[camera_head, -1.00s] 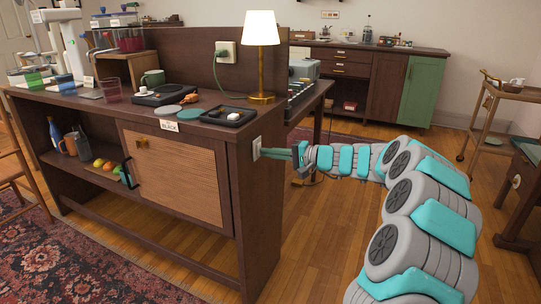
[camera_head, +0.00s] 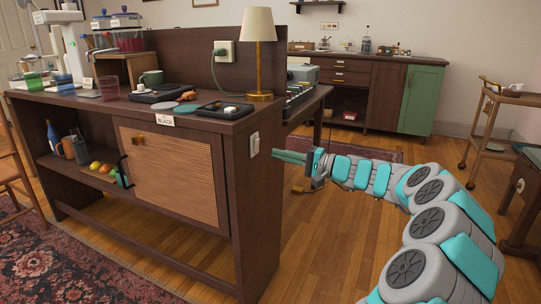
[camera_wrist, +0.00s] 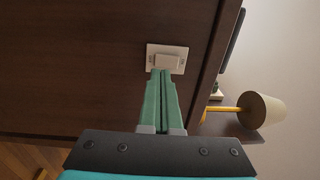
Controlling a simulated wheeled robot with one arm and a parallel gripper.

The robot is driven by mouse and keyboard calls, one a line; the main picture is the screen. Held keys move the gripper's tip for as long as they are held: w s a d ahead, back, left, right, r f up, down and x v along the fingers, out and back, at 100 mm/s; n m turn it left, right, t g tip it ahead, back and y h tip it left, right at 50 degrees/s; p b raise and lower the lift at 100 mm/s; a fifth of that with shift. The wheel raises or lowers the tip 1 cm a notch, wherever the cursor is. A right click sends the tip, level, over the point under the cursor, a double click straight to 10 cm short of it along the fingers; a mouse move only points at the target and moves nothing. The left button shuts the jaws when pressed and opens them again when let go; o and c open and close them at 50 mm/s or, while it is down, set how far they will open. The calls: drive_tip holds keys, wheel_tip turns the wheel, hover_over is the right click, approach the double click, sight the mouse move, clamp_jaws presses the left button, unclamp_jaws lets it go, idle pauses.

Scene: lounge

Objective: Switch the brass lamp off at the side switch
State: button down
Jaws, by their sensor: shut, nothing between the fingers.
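The brass lamp (camera_head: 259,55) stands on the right end of the counter, and its shade is unlit. It also shows on its side in the wrist view (camera_wrist: 262,111). The white side switch (camera_head: 254,144) is on the counter's end panel, and it shows near the top middle of the wrist view (camera_wrist: 167,58). My gripper (camera_head: 279,155) is shut and empty, just right of the switch and apart from it in the head view. In the wrist view the green fingertips (camera_wrist: 161,73) point at the switch's lower edge.
A sideboard (camera_head: 380,85) stands behind. Wooden floor (camera_head: 325,235) lies open right of the counter.

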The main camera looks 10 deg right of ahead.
drive_tip(key=v, duration=0.9)
drive_tip(key=shift+f, duration=0.2)
drive_tip(key=shift+d, duration=0.15)
drive_tip(key=s+a+r+n+g, duration=0.2)
drive_tip(key=s+a+n+g, duration=0.35)
drive_tip(key=a, duration=0.85)
drive_tip(key=s+a+f+n+g+h+p, duration=0.1)
drive_tip(key=s+a+f+g+h, duration=0.15)
drive_tip(key=s+a, duration=0.45)
drive_tip(key=s+a+f+n+g+h, duration=0.1)
drive_tip(key=s+a+g+h, duration=0.15)
drive_tip(key=s, duration=0.85)
drive_tip(key=s+f+g+h, duration=0.25)
drive_tip(key=s+f, duration=0.35)
drive_tip(key=s, duration=0.5)
drive_tip(key=s+d+f+h, duration=0.2)
drive_tip(key=s+d+h, duration=0.1)
drive_tip(key=s+d, duration=0.3)
drive_tip(key=s+d+f+h+p, duration=0.1)
drive_tip(key=s+d+f+h, duration=0.2)
drive_tip(key=s+d, duration=0.4)
drive_tip(key=shift+f+h, duration=0.15)
drive_tip(key=shift+h, duration=0.6)
